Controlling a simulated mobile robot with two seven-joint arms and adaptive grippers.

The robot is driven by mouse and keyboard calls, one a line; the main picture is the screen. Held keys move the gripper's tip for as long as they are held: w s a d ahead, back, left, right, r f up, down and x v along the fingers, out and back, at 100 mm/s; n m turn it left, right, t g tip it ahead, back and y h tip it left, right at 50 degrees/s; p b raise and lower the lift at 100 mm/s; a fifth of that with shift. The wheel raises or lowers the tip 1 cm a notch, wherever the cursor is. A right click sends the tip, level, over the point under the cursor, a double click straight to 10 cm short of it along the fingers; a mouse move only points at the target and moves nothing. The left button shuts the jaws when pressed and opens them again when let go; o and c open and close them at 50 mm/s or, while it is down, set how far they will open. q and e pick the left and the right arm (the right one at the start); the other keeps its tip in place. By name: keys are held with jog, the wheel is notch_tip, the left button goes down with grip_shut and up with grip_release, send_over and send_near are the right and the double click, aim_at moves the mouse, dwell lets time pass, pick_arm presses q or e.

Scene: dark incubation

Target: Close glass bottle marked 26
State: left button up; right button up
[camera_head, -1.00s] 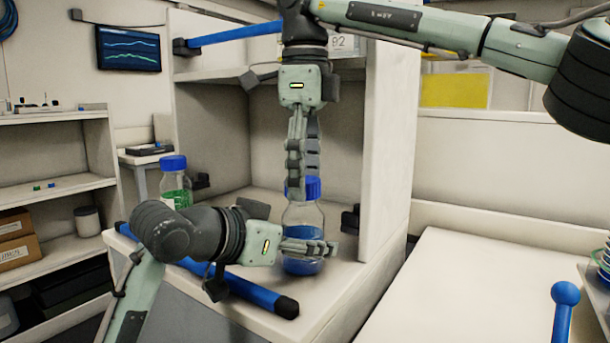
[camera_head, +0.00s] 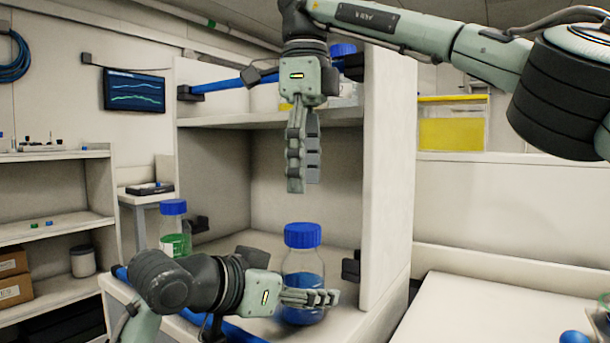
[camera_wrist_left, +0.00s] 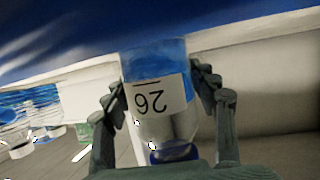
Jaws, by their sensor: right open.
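The glass bottle marked 26 (camera_head: 302,262) stands upright on the bench, with blue liquid inside and a blue cap (camera_head: 303,235) sitting on its neck. In the left wrist view the bottle (camera_wrist_left: 158,98) appears upside down, its label 26 readable, between the two fingers. My left gripper (camera_head: 310,298) is shut around the bottle's lower body; it also shows in the left wrist view (camera_wrist_left: 160,100). My right gripper (camera_head: 303,188) points down above the cap, open and empty, clear of it. Whether the cap is fully tight cannot be seen.
A second blue-capped bottle with green liquid (camera_head: 174,243) stands to the left. The cabinet's side wall (camera_head: 390,170) rises right of the bottle, and its shelf (camera_head: 235,120) lies behind my right gripper.

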pick_arm(q)
jog(key=o, duration=0.4)
jog(key=v, duration=1.2)
jog(key=shift+r, duration=0.15)
